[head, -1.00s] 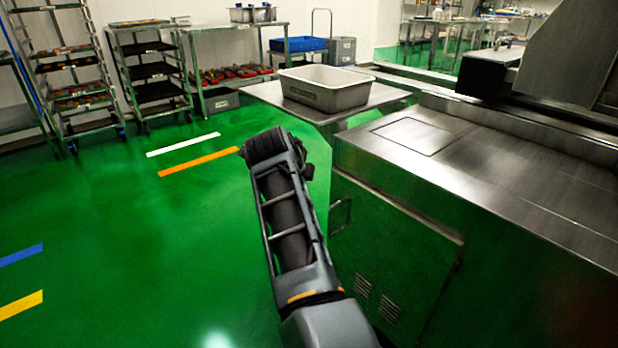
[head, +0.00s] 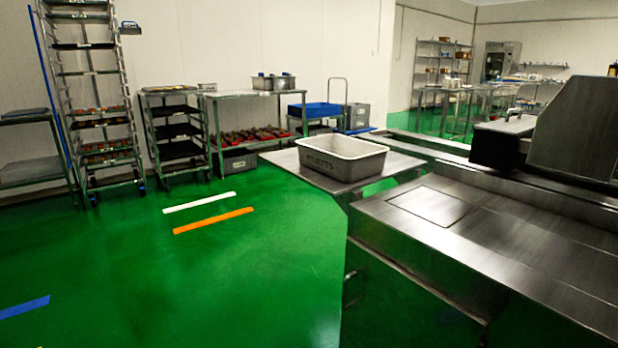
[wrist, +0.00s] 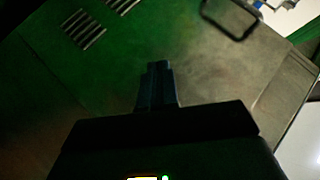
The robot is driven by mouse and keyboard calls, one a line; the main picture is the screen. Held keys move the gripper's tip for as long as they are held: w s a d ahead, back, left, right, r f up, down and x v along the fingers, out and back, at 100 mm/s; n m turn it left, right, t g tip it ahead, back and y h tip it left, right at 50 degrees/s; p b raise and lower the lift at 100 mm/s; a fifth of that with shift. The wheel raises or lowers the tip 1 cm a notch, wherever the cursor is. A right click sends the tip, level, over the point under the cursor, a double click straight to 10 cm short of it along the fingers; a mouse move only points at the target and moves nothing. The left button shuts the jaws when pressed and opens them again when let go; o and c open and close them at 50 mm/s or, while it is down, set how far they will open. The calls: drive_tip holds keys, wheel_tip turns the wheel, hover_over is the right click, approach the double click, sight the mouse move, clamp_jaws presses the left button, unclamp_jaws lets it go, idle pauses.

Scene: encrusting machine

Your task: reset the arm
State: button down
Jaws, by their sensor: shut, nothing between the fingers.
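My gripper (wrist: 158,66) shows in the wrist view with its fingers together and nothing between them. It points toward a metal cabinet door (wrist: 130,50) with vent slots and a handle (wrist: 232,18); I cannot tell the distance. My arm and gripper are out of the head view now.
The steel machine (head: 500,255) fills the right of the head view. A grey bin (head: 340,165) stands on a steel table (head: 295,160) beside it. Racks (head: 100,110) and a shelf of red items (head: 250,136) line the back wall. The green floor at left is clear.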

drive_tip(key=s+d+f+n+t+y, duration=0.1)
drive_tip(key=s+d+n, duration=0.2)
drive_tip(key=s, duration=0.8)
drive_tip(key=s+d+f+n+y, duration=0.1)
drive_tip(key=s+d+n, duration=0.25)
drive_tip(key=s, duration=0.75)
drive_tip(key=s+a+r+n+t, duration=0.1)
drive_tip(key=s+r+n, duration=0.1)
drive_tip(key=s+r, duration=0.5)
drive_tip(key=s+a+r+n+t, duration=0.1)
drive_tip(key=s+r+n, duration=0.15)
drive_tip(key=s, duration=0.85)
drive_tip(key=s+r+n+p, duration=0.1)
drive_tip(key=s+r, duration=0.5)
drive_tip(key=r, duration=0.5)
wheel_tip(320, 180, up, 23)
drive_tip(key=p, duration=2.4)
drive_tip(key=shift+a, duration=0.35)
drive_tip(key=shift+r, duration=0.1)
